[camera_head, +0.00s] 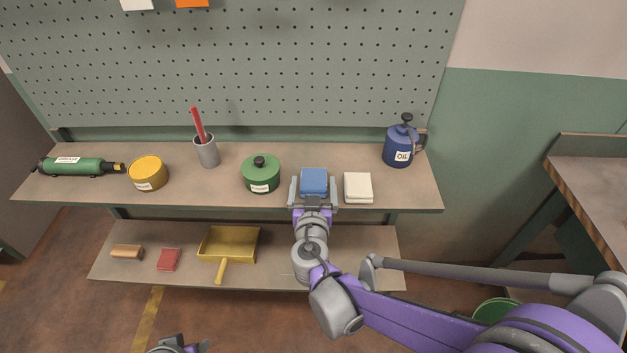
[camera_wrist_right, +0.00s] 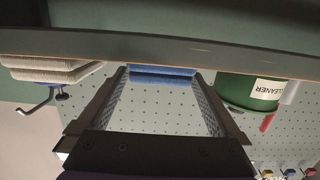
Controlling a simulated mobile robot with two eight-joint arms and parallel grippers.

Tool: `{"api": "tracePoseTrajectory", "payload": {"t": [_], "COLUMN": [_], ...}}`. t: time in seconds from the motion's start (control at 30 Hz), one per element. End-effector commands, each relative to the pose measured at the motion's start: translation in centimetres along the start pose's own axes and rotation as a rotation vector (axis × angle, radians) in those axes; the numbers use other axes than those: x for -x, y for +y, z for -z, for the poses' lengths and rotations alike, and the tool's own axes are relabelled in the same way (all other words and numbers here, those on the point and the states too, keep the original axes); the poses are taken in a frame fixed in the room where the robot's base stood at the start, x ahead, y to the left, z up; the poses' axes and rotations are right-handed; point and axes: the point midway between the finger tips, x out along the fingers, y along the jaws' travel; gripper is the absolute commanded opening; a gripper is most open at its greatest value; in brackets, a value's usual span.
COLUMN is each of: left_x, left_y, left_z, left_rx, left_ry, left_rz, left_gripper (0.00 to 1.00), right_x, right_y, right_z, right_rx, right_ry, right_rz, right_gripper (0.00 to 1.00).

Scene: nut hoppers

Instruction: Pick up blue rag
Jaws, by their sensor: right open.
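The blue rag (camera_head: 313,180) is a folded stack lying on the upper shelf, near its front edge. My right gripper (camera_head: 313,192) is open, with one finger on each side of the rag and a gap at each side. In the right wrist view, which is upside down, the blue rag (camera_wrist_right: 162,74) shows between the far ends of the open fingers of the right gripper (camera_wrist_right: 161,85). My left gripper (camera_head: 180,346) shows only in part at the bottom edge; its jaw opening is unclear.
A folded white rag (camera_head: 358,187) lies close right of my right gripper. A green cleaner pot (camera_head: 261,175) stands to the left. A blue oil can (camera_head: 398,147) stands farther right. The lower shelf (camera_head: 370,275) holds a yellow dustpan (camera_head: 228,243). A pegboard (camera_head: 250,65) rises behind.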

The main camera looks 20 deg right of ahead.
Motion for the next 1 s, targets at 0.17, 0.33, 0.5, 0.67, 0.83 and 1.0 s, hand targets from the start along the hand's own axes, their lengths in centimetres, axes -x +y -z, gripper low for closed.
{"api": "tracePoseTrajectory", "payload": {"t": [0.17, 0.33, 0.5, 0.67, 0.83, 1.0], "left_x": [-0.1, -0.1, -0.1, -0.1, -0.1, -0.1], "left_y": [0.0, 0.0, 0.0, 0.0, 0.0, 0.0], "left_z": [0.0, -0.1, -0.1, -0.1, -0.1, -0.1], "left_rx": [0.000, 0.000, 0.000, 0.000, 0.000, 0.000], "left_ry": [0.000, 0.000, 0.000, 0.000, 0.000, 0.000], "left_rz": [0.000, 0.000, 0.000, 0.000, 0.000, 0.000], "left_gripper": [0.50, 0.50, 0.50, 0.50, 0.50, 0.50], "right_x": [-1.5, -4.1, -5.6, -5.7, -5.7, -5.7], "right_y": [0.1, 0.1, 0.0, 0.0, 0.0, 0.0], "right_z": [-0.1, -0.3, -0.2, -0.2, -0.2, -0.2], "right_rx": [0.000, 0.000, 0.000, 0.000, 0.000, 0.000], "right_ry": [0.000, 0.000, 0.000, 0.000, 0.000, 0.000], "right_rz": [-0.001, -0.002, 0.000, 0.001, 0.001, 0.001], "right_gripper": [1.00, 1.00, 1.00, 1.00, 0.82, 0.51]}}
